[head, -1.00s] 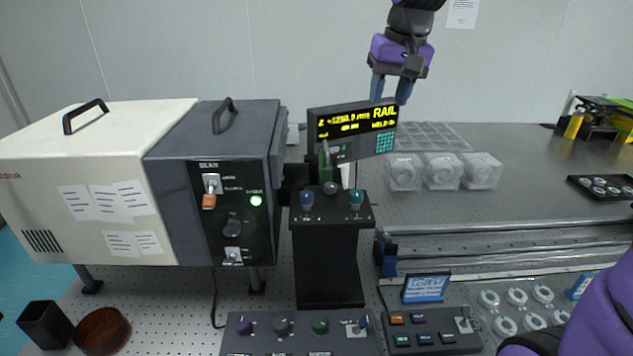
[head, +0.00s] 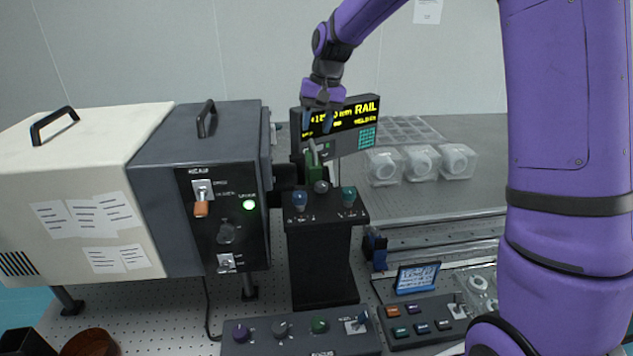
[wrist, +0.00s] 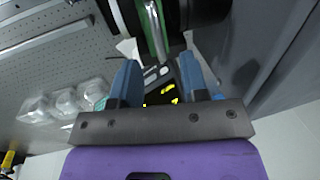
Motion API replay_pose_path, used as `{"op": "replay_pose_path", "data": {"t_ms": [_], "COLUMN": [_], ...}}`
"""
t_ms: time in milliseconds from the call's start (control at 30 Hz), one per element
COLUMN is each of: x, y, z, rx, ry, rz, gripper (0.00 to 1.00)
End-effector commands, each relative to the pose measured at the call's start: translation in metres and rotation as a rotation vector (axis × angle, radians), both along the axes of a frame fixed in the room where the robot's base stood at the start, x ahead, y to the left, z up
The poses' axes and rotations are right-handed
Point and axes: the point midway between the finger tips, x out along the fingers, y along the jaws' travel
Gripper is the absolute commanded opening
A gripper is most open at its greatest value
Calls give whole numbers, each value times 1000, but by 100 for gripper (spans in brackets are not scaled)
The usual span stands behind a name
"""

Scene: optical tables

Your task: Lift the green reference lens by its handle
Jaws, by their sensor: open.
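The green reference lens (head: 313,158) stands upright at the top of the black column in the head view, just below my gripper. In the wrist view a green rim with a pale metallic strip (wrist: 155,28) shows ahead of the fingers, near the top edge. My gripper (head: 318,128) points down in front of the rail display; it also shows in the wrist view (wrist: 158,75), with blue fingers apart and nothing between them. The fingertips are close above the lens, and I cannot tell whether they touch its handle.
The rail display (head: 350,125) stands close behind my gripper. The grey beam box (head: 220,190) is left of the column (head: 322,265). Two knobs, blue (head: 299,200) and teal (head: 348,196), flank the lens.

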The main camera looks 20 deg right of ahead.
Motion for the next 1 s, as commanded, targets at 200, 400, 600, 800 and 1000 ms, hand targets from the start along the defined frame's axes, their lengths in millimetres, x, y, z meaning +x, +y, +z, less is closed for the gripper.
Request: {"op": "replay_pose_path", "data": {"t_ms": [200,400,600,800,1000], "x": [0,-1,0,0,0], "y": [3,8,11,12,11], "z": [-13,-41,-57,-58,-58], "rx": [0,-1,0,0,0], "ry": [0,2,-1,-2,-2], "rz": [0,1,1,1,1], "gripper": [41,41,41,41,4]}}
